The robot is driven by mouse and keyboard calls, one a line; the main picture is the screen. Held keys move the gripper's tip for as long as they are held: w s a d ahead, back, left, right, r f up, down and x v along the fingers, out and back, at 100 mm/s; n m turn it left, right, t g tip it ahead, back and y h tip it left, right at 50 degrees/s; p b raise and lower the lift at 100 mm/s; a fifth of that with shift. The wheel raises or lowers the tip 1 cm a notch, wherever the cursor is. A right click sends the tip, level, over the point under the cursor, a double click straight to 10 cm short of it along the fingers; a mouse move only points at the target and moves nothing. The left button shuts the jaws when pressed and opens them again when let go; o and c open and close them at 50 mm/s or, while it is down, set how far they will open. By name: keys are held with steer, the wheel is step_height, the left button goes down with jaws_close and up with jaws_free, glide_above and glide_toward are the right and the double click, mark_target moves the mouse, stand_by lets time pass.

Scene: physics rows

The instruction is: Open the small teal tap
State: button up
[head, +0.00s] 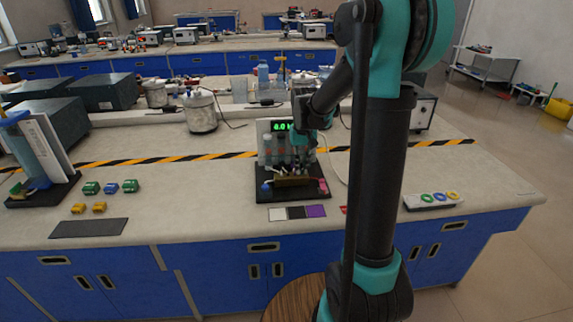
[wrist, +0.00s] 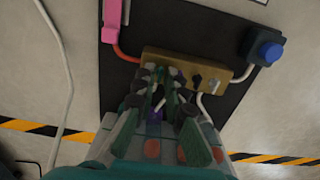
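A brass manifold block (wrist: 215,72) lies on a black board (wrist: 205,28) in the wrist view. It carries several small taps, among them a black one (wrist: 196,80) and a light grey one (wrist: 213,86). My gripper (wrist: 165,80) is at the left half of the block, its fingers on either side of a narrow gap. A small green-teal part shows between the fingertips, but I cannot tell whether it is the teal tap or part of a finger. Contact at the tips is hidden. In the head view the block (head: 293,181) sits below my gripper (head: 303,160).
A blue button on a dark box (wrist: 268,52) and a pink part (wrist: 111,20) flank the block. A green-lit display (head: 281,126) stands behind the board. White cables run close by. Coloured blocks (head: 110,188) lie to the left; rings on a white tray (head: 432,200) lie right.

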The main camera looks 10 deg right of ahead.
steer(key=shift+c, duration=0.3)
jaws_close()
steer(key=n, duration=0.4)
steer(key=shift+n, duration=1.5)
